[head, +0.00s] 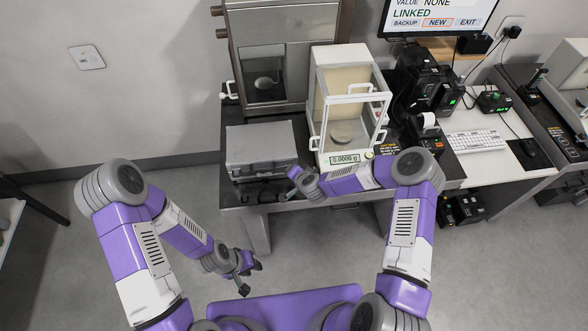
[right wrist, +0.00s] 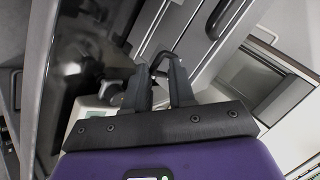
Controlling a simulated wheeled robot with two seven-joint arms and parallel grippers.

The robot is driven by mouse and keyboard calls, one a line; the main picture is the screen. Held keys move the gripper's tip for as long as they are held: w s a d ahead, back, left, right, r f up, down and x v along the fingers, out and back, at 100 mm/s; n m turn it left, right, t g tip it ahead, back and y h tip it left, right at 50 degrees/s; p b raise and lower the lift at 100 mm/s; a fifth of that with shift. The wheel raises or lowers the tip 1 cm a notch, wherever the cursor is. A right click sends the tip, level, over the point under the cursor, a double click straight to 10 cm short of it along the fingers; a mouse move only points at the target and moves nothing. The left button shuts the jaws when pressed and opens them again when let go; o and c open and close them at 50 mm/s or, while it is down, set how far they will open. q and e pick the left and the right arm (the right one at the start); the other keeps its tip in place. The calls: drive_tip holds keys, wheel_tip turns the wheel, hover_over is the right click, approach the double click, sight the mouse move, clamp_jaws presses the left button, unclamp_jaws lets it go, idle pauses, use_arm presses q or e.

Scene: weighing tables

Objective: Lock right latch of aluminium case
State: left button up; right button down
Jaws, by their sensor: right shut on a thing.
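The aluminium case (head: 262,146) lies closed on the dark table at the left, its front facing me. My right gripper (head: 293,182) is at the case's front right corner. In the right wrist view, my right gripper (right wrist: 161,82) is shut on a small dark part, which looks like the right latch (right wrist: 160,62); the fingers hide much of it, so I cannot tell its exact position. The case's grey side also shows in the right wrist view (right wrist: 195,35). My left gripper (head: 250,277) hangs low over the floor, empty, with its fingers apart.
A glass-sided balance (head: 344,110) reading 0.0000 g stands close to the right of the case. A tall metal-framed cabinet (head: 275,60) stands behind it. A monitor, printer and keyboard (head: 474,141) are further right. The floor in front is clear.

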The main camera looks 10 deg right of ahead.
drive_tip(key=shift+w+d+r+g+p, duration=0.1)
drive_tip(key=shift+w+r+g+p, duration=0.15)
drive_tip(key=shift+g+p, duration=0.4)
drive_tip(key=shift+w+r+g+p, duration=0.1)
drive_tip(key=shift+w+g+p, duration=0.15)
drive_tip(key=shift+g+p, duration=0.4)
drive_tip(key=shift+f, duration=0.1)
drive_tip(key=c, duration=1.1)
unclamp_jaws()
drive_tip(key=shift+c, duration=0.2)
drive_tip(key=shift+o, duration=0.7)
